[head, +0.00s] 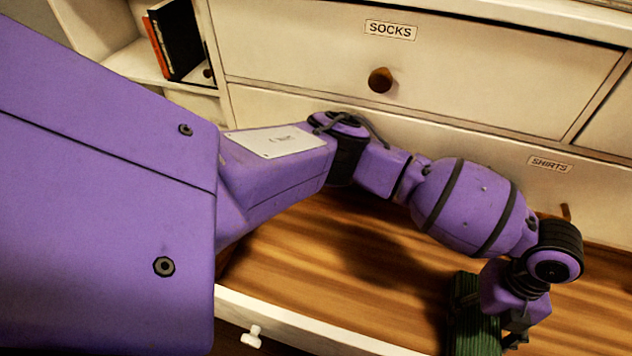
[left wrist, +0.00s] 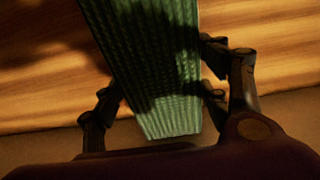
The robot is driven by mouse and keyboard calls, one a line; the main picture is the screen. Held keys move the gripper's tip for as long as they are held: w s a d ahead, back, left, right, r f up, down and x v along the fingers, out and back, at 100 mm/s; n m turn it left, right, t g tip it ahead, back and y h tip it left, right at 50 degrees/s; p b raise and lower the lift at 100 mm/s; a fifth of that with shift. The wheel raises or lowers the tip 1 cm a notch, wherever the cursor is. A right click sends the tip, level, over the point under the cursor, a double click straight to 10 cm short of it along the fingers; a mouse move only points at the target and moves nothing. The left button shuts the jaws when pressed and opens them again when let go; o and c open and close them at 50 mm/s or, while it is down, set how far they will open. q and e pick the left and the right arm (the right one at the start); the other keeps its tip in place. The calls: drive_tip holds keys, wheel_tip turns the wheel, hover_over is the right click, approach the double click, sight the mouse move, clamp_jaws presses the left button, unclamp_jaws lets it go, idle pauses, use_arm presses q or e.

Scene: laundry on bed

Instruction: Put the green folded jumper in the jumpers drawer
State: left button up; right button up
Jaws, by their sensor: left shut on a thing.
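The green folded jumper (head: 474,318) is at the lower right of the head view, at my left gripper (head: 515,338). In the left wrist view the ribbed green jumper (left wrist: 160,70) runs between the fingers of my left gripper (left wrist: 160,98), which is shut on it. An open drawer with a bare wood-grain bottom (head: 330,265) lies below them. The jumper is over or in this drawer; I cannot tell whether it touches the bottom. The label of the open drawer is not visible. My right gripper is not in view.
Above the open drawer are a closed drawer labelled SOCKS (head: 390,30) and a closed one labelled SHIRTS (head: 549,165). The open drawer's white front edge (head: 300,325) has a pale knob (head: 252,337). Books (head: 175,40) stand on a shelf at upper left.

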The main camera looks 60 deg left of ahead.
use_arm(q)
drive_tip(key=shift+f, duration=0.15)
drive_tip(key=o, duration=1.2)
drive_tip(key=shift+f, duration=0.15)
drive_tip(key=shift+o, duration=1.6)
